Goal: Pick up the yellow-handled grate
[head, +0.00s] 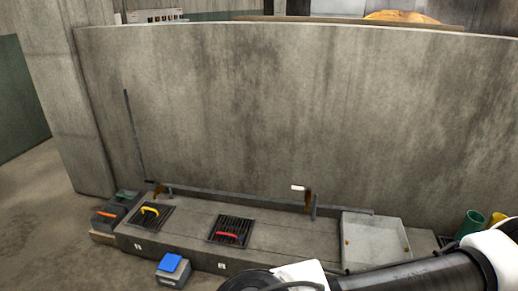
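The yellow-handled grate (149,211) is a dark slatted square with a curved yellow handle. It sits on the left part of the long low concrete bench (190,225) in the head view. Neither of my grippers shows in the view. A black and white link of my own arm crosses the bottom right corner, well apart from the grate. Nothing covers the grate.
A red-handled grate (229,232) lies to the right on the same bench. A pale square panel (372,240) is at the bench's right end. A blue-topped box (173,270) stands in front. A dark box with an orange handle (105,215) stands left. A tall concrete wall (290,110) rises behind.

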